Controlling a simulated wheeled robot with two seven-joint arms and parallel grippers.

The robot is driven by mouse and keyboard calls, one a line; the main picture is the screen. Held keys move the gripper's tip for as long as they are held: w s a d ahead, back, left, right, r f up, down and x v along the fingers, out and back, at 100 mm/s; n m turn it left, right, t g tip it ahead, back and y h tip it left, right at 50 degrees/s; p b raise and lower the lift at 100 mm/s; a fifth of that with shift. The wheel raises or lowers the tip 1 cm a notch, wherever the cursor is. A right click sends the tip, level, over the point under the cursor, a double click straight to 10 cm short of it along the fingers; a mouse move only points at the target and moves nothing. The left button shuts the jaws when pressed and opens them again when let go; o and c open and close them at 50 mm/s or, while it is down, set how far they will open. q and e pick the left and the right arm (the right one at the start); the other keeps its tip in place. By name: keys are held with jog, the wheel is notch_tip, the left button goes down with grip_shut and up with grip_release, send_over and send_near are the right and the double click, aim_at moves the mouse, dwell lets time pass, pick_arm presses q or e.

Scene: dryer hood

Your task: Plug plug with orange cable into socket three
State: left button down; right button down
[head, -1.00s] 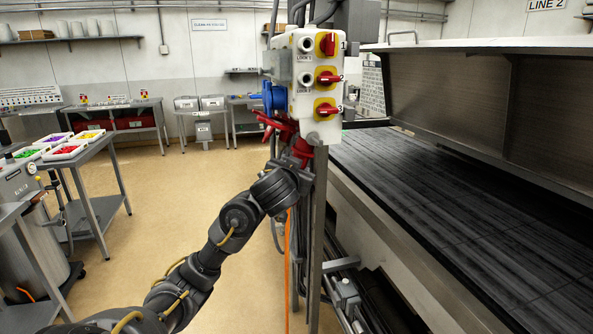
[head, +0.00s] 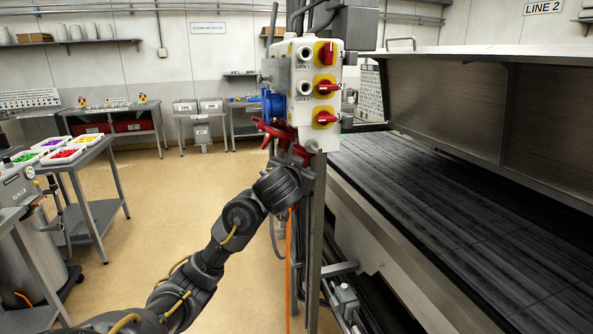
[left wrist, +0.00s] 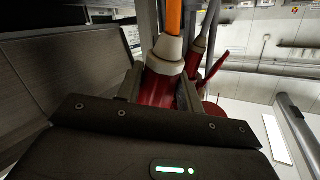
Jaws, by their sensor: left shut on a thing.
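My left gripper (head: 301,170) is shut on a red plug just under the front of the switch box (head: 304,120). In the left wrist view the plug (left wrist: 160,86) has a pale collar, and an orange cable (left wrist: 174,16) leaves it. In the head view the orange cable (head: 289,265) hangs down below the gripper. My right gripper is not in view.
A second red plug with a grey cable (left wrist: 198,48) is close beside the held one. A metal post (head: 317,240) carries the box. The conveyor (head: 455,195) is at right; open floor lies left.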

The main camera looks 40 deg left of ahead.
pick_arm(q)
jog(key=shift+r, duration=0.35)
jog(key=shift+w+d+r+p, duration=0.1)
jog(key=shift+w+r+p, duration=0.05)
jog(key=shift+r+p, duration=0.2)
jog(key=shift+w+d+r, duration=0.1)
jog(key=shift+r, duration=0.25)
jog(key=c, duration=0.8)
grip_release()
jog(key=shift+d, duration=0.1)
jog(key=shift+c, duration=0.2)
jog(key=shift+f, duration=0.1)
jog(key=v, duration=1)
jog(key=shift+s+d+b, duration=0.2)
jog(key=shift+s+b, duration=0.15)
jog(key=shift+b, duration=0.1)
